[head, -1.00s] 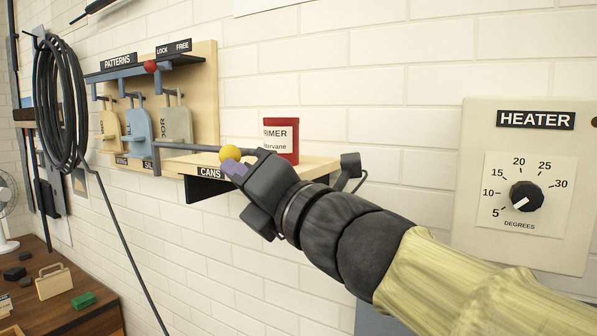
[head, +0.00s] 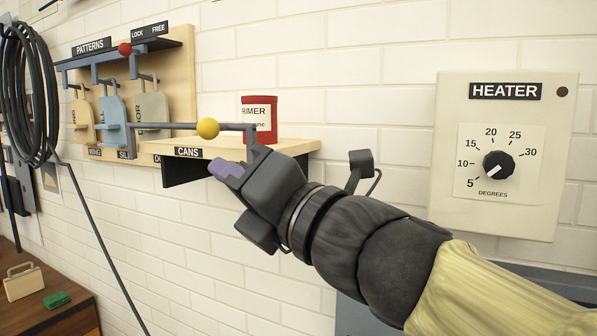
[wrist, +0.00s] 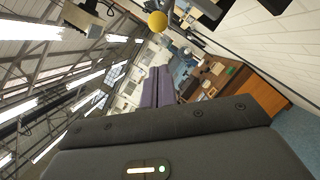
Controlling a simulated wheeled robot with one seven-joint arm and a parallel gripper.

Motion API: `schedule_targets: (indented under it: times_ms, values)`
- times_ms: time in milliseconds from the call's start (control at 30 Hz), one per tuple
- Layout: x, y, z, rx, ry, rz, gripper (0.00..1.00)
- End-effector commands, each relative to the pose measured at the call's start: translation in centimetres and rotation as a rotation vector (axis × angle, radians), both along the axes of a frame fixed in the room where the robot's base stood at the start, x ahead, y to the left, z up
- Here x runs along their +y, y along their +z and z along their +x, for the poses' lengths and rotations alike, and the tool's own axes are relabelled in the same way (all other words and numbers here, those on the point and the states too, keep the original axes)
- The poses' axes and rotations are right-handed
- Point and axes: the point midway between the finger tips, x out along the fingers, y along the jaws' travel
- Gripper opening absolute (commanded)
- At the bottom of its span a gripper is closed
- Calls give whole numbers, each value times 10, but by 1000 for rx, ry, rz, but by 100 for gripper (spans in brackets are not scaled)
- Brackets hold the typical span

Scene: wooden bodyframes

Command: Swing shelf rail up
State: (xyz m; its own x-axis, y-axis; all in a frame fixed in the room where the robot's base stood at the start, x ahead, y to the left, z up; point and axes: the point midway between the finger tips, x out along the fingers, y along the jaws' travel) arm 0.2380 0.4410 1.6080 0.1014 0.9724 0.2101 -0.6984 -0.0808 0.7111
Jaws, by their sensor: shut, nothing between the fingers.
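The shelf rail is a grey bar (head: 170,126) with a yellow ball knob (head: 208,128), running along the front of the small wooden CANS shelf (head: 285,147). In the head view it stands above the shelf's front edge, level with the lower part of the red primer can (head: 262,112) behind it. My gripper (head: 226,170) is shut and empty, with purple fingertips just below the shelf's front edge and below the knob, apart from it. In the wrist view the yellow knob (wrist: 157,22) shows at the top, beyond the purple fingertips (wrist: 158,88).
A pattern board (head: 180,75) with hanging templates and a red ball knob (head: 125,49) is at left of the shelf. A coiled black hose (head: 25,95) hangs further left. A heater panel (head: 505,150) is on the wall at right. The wall below the shelf is clear.

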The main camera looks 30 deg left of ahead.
Motion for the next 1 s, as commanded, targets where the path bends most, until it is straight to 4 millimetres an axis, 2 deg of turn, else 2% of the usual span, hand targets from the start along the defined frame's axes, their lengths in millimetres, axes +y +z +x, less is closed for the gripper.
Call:
schedule_targets:
  times_ms: [233,600,1000]
  values:
    - [-47,-12,-11,-2,8,0,0]
    - [-66,-13,-12,1,10,0,0]
    - [-67,-13,-11,2,7,0,0]
